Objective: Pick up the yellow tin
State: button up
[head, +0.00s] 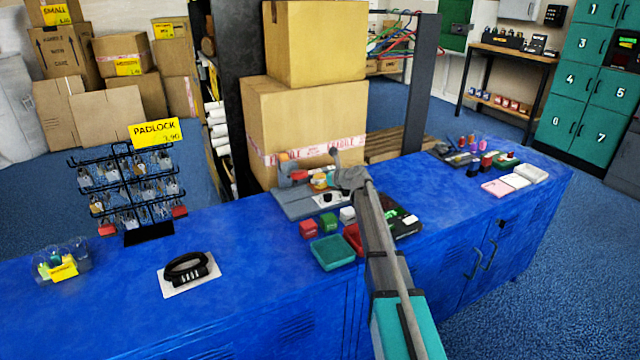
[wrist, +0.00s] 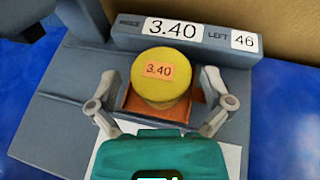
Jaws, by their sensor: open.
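The yellow tin (wrist: 162,62), round with an orange 3.40 label on its top, sits upright on an orange-brown plate (wrist: 134,104) of a grey weighing scale (wrist: 60,120). In the head view the tin (head: 319,182) shows small, just left of my gripper (head: 338,172). In the wrist view my gripper (wrist: 160,78) is open, with one finger on each side of the tin. Small gaps seem to show between the fingers and the tin; I cannot tell whether either touches. The tin's lower side is mostly hidden.
The scale's display (wrist: 172,28) stands behind the tin. Stacked cartons (head: 310,115) rise behind the blue counter (head: 235,240). Small boxes (head: 308,229) and a green tray (head: 332,252) lie in front. A padlock rack (head: 150,232) stands left.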

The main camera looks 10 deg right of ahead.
aim_at(318, 174)
jog(key=shift+b+x, duration=0.35)
jog(key=shift+x, duration=0.85)
jog(key=c, duration=1.2)
jog(key=shift+r, duration=0.15)
notch_tip(318, 174, up, 3)
jog(key=p, duration=0.3)
jog(key=s+r+p, duration=0.9)
jog(key=s+p, duration=0.1)
jog(key=s, duration=0.4)
jog(key=shift+d+r, duration=0.35)
jog(key=shift+d, duration=0.1)
